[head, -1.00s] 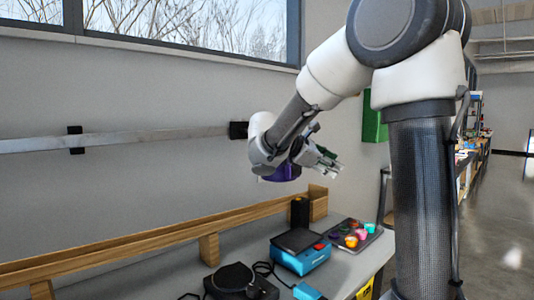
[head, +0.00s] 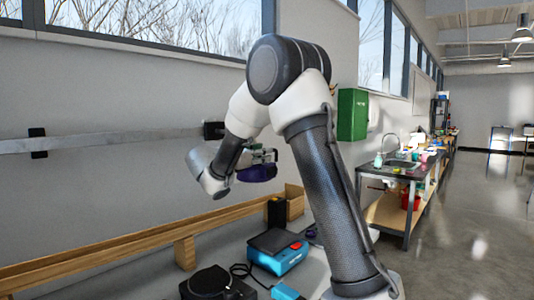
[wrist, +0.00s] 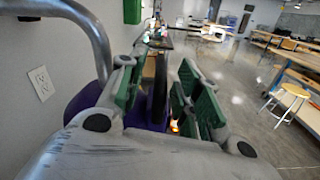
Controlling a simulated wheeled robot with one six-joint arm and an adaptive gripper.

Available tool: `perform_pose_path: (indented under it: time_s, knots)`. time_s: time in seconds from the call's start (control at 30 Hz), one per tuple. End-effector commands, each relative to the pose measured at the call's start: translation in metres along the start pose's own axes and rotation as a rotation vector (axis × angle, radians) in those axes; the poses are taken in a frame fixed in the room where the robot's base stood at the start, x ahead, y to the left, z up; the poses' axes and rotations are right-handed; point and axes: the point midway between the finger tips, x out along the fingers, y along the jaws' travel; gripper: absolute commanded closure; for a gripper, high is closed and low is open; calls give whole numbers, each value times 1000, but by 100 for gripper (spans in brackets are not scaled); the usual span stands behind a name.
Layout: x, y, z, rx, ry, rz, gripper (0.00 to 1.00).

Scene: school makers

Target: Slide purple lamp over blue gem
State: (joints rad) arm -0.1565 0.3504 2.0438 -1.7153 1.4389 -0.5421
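The purple lamp (head: 257,174) shows as a rounded purple body just below my gripper (head: 265,155) in the head view, high over the bench, by the wall. In the wrist view purple shows at the left (wrist: 84,102), partly behind my gripper's left finger, and between the green-padded fingers (wrist: 162,95). The fingers stand apart around or beside the lamp; a firm hold cannot be made out. I cannot make out the blue gem now. The tray of coloured pieces from the earlier head frame is hidden behind my arm.
A grey rail (head: 100,142) runs along the wall. A grey bent tube (wrist: 95,30) is close at the upper left in the wrist view. The bench holds a blue device (head: 279,260) and a black one (head: 212,283). A green box (head: 352,114) hangs on the wall. Open floor lies right.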

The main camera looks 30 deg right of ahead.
Motion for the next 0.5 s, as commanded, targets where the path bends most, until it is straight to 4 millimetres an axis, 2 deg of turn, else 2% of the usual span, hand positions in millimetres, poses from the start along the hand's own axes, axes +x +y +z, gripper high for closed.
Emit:
perform_pose_path:
  time_s: [0.1,0.2,0.5]
  knots:
    - [19,-1,0,0,-1,-3,66]
    - [27,0,0,0,0,-1,66]
    - [32,0,0,0,0,0,66]
